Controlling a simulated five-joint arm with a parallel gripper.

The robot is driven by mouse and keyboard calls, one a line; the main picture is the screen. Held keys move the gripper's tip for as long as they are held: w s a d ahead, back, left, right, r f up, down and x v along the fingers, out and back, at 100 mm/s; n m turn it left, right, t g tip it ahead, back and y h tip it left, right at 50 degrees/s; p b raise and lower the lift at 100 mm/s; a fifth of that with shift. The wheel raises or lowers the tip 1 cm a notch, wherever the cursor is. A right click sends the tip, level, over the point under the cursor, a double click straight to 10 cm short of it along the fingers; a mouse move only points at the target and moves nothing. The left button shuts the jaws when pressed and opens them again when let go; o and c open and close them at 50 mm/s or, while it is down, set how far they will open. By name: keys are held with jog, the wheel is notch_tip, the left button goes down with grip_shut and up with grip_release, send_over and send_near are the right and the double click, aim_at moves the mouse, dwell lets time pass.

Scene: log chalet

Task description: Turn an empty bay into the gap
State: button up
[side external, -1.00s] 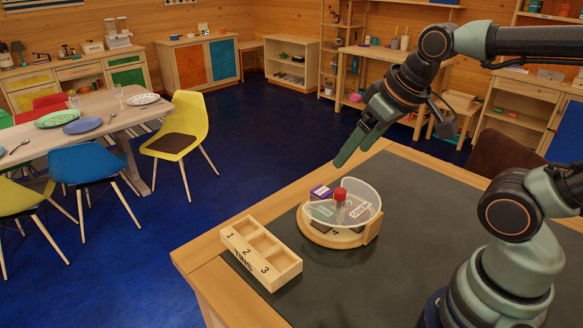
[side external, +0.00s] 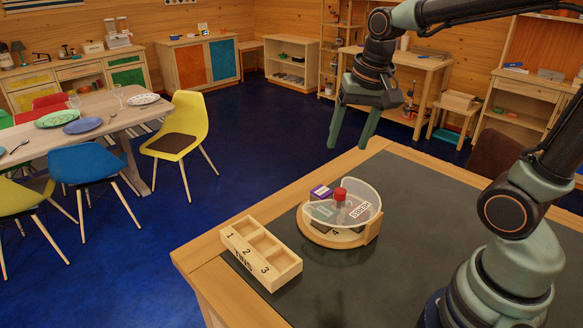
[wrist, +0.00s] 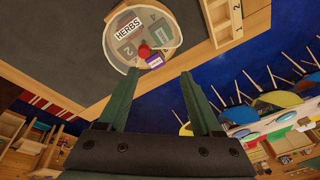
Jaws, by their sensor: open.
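A round wooden carousel (side external: 328,238) sits on the dark mat, with a clear cover (side external: 363,200) labelled HERBS and a red knob (side external: 340,194) at its centre. The cover leaves a gap at the far left, where a purple box (side external: 321,192) shows. My gripper (side external: 347,147) is open and empty, pointing down, above and beyond the carousel. In the wrist view, the knob (wrist: 144,51) and purple box (wrist: 155,61) lie just beyond my fingertips (wrist: 160,72).
A wooden tray (side external: 240,262) marked TINS, with compartments 1, 2 and 3, stands left of the carousel near the table edge. Its visible compartments look empty. The dark mat (side external: 430,190) right of the carousel is clear. A dining table and chairs stand farther off.

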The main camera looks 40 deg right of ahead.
aim_at(341, 190)
jog(key=w+d+f+m+g, duration=0.3)
jog(key=w+d+f+m, duration=0.15)
jog(key=m, duration=0.35)
jog(key=f, duration=1.2)
jog(key=shift+s+d, duration=0.2)
jog(key=shift+d, duration=0.05)
jog(key=shift+n, duration=0.3)
grip_shut()
